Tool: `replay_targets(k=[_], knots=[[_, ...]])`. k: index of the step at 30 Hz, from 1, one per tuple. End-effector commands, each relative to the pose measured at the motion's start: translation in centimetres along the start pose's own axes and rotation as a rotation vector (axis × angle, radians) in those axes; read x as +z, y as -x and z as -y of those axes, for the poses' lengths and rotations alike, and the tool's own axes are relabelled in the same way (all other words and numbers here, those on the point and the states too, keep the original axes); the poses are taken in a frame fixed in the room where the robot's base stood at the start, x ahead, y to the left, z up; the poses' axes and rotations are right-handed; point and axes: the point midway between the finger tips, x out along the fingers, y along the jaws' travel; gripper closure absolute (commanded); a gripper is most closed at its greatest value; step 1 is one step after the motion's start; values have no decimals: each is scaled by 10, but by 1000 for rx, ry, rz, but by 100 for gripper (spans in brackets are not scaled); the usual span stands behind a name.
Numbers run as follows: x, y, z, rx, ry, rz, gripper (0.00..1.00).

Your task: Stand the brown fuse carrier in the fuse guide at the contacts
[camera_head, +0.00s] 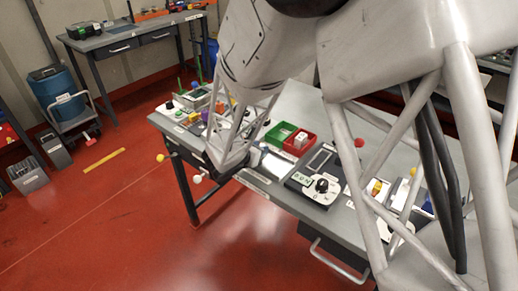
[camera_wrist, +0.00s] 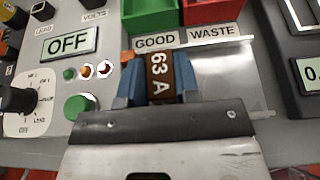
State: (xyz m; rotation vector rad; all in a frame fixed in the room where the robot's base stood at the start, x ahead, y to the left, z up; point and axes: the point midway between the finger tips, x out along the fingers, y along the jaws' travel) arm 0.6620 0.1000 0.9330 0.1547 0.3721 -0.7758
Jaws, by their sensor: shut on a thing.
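The brown fuse carrier (camera_wrist: 159,66), marked "63 A" in white, is held upright in the picture between the two blue fingers of my gripper (camera_wrist: 158,84) in the wrist view. The fingers press on its left and right sides. It lies over or in front of a grey metal plate (camera_wrist: 228,75), just below the "GOOD" label. A small orange part (camera_wrist: 127,55) shows beside its upper left. I cannot make out the fuse guide or contacts, nor whether the carrier touches anything. In the head view my arm hides the carrier and fingertips.
A panel with an "OFF" display (camera_wrist: 69,43), a black knob (camera_wrist: 18,99) and a green button (camera_wrist: 80,107) is close on the left. The green bin (camera_wrist: 150,15) and red bin (camera_wrist: 211,9) stand behind. A dark-framed device (camera_wrist: 300,72) is on the right.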

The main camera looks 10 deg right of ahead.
Motion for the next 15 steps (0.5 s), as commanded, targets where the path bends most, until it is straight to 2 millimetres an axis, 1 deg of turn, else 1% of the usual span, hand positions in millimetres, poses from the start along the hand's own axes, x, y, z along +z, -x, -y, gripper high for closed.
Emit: replay_targets(k=[10, 11, 15], knots=[[-3, -1, 0, 0, 0, 0, 97], [-3, -1, 0, 0, 0, 0, 66], [-3, -1, 0, 0, 0, 0, 44]])
